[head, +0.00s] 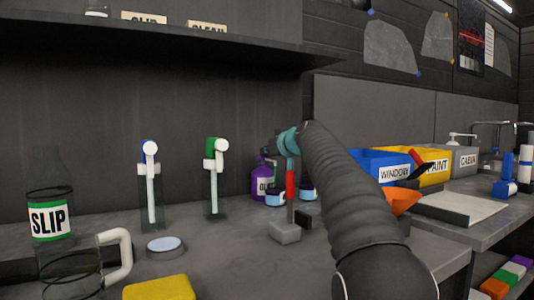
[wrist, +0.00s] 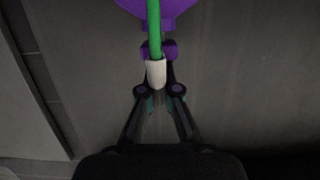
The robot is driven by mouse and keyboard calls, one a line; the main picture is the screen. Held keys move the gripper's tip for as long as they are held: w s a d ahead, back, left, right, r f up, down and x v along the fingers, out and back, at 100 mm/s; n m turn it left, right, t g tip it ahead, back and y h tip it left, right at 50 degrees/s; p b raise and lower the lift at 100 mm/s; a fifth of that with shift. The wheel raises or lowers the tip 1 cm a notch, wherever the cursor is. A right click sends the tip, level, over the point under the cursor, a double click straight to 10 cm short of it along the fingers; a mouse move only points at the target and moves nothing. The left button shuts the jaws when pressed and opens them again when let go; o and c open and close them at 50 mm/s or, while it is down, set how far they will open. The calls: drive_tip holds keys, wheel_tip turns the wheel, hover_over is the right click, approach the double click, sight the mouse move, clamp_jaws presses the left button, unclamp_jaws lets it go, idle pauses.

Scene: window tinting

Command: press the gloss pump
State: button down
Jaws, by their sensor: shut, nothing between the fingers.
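The gloss bottle (head: 263,187) is purple with a pale label starting "GL", at the back of the counter in the head view. Its right side and top are partly hidden by things in front and by my arm. My gripper (wrist: 157,56) is shut and empty in the wrist view, its fingers drawn together. A purple shape (wrist: 160,8) lies just beyond the fingertips, with a green rod (wrist: 153,28) and a white piece (wrist: 155,73) in line with the fingers. In the head view the gripper end is dark and mostly hidden above the bottle. I cannot tell whether it touches the pump.
A red-handled tool (head: 290,186) with a grey block (head: 285,232) and small blue-banded jars (head: 275,198) stand close by. Blue (head: 150,147) and green (head: 216,146) topped dispensers stand left. A SLIP container (head: 50,220) is front left. Labelled bins (head: 395,172) line the right.

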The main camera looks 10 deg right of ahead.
sight(267, 158)
drive_tip(key=shift+f, duration=0.3)
wheel_tip(267, 158, up, 5)
drive_tip(key=p, duration=0.4)
drive_tip(key=b+v, duration=0.3)
drive_tip(key=v, duration=0.7)
drive_tip(key=shift+f, duration=0.25)
drive_tip(key=shift+s, duration=0.1)
